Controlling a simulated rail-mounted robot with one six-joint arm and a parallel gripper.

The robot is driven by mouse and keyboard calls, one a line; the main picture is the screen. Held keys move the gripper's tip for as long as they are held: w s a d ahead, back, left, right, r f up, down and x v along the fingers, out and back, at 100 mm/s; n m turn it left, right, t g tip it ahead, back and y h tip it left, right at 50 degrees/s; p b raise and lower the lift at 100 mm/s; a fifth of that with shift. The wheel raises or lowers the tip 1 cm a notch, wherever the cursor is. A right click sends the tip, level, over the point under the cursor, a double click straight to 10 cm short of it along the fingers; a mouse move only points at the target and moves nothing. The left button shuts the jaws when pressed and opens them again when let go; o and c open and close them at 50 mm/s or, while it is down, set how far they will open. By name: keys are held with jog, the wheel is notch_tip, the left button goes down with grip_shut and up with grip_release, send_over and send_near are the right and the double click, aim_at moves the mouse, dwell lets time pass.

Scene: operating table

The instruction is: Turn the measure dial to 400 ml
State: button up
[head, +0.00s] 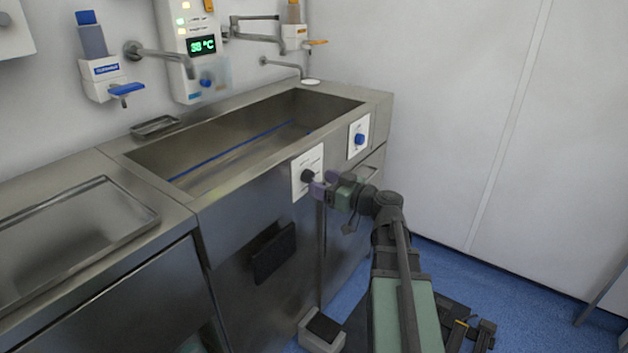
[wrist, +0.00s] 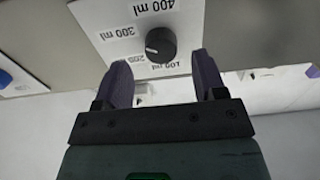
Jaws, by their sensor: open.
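The measure dial is a black round knob (head: 307,176) on a white plate (head: 314,158) on the steel sink front. In the wrist view the knob (wrist: 161,44) shows close up, with labels 400 ml, 300 ml, 200 and 100 ml printed upside down around it. A small white mark on the knob sits on its left side, roughly toward the 200 label. My gripper (wrist: 160,62) is open, its two purple fingers either side of the knob in the picture with gaps. Whether the tips reach as deep as the knob, I cannot tell.
A second plate with a blue knob (head: 359,139) is to the right of the dial; it also shows at the wrist view's left edge (wrist: 6,78). The steel sink (head: 150,158) is above. A black pad (head: 274,253) is on the front below left. Blue floor lies right.

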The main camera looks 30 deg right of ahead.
aim_at(312, 179)
jog(key=x, duration=0.3)
jog(key=shift+w, duration=0.15)
jog(key=c, duration=0.9)
jog(key=shift+m, duration=0.4)
jog(key=m, duration=1.1)
jog(key=shift+a, duration=0.15)
jog(key=o, duration=0.9)
